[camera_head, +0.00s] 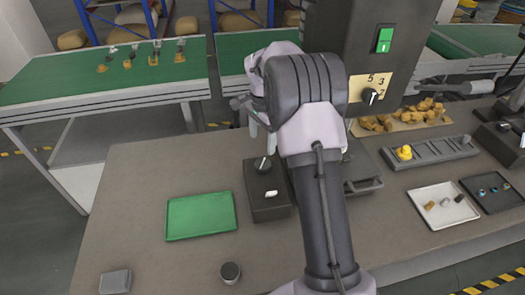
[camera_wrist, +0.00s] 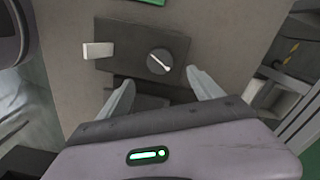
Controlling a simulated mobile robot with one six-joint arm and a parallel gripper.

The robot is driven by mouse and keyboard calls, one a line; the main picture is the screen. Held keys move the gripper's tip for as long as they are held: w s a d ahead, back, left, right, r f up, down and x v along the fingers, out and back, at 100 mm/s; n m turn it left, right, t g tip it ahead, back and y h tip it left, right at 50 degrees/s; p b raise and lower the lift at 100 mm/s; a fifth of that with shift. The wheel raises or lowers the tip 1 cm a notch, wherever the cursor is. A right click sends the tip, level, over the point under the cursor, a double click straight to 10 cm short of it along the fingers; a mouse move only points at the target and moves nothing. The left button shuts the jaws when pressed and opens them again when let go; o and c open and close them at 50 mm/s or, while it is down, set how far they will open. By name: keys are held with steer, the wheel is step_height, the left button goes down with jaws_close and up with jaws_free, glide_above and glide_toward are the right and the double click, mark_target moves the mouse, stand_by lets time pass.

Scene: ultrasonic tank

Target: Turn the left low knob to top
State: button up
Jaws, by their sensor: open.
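The left low knob (camera_head: 262,164) is a round dark knob with a light pointer, on top of a dark control box (camera_head: 268,208) on the table. In the head view its pointer aims roughly up, away from me. In the wrist view the knob (camera_wrist: 159,62) shows its pointer aimed to the lower right. My gripper (camera_wrist: 160,77) is open and empty, its two pale fingers spread on either side of the near side of the knob. In the head view my gripper (camera_head: 261,130) is partly hidden by my wrist, just behind the knob; contact cannot be told.
A white switch (camera_head: 271,194) sits on the same box. A green tray (camera_head: 201,216) lies to the left, a small round dark item (camera_head: 230,271) in front. A second knob (camera_head: 371,97) with numbers is on the upright machine. The table's left front is mostly clear.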

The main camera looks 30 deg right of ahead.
step_height(320, 180, up, 6)
steer(key=p, duration=0.1)
steer(key=shift+r, duration=0.15)
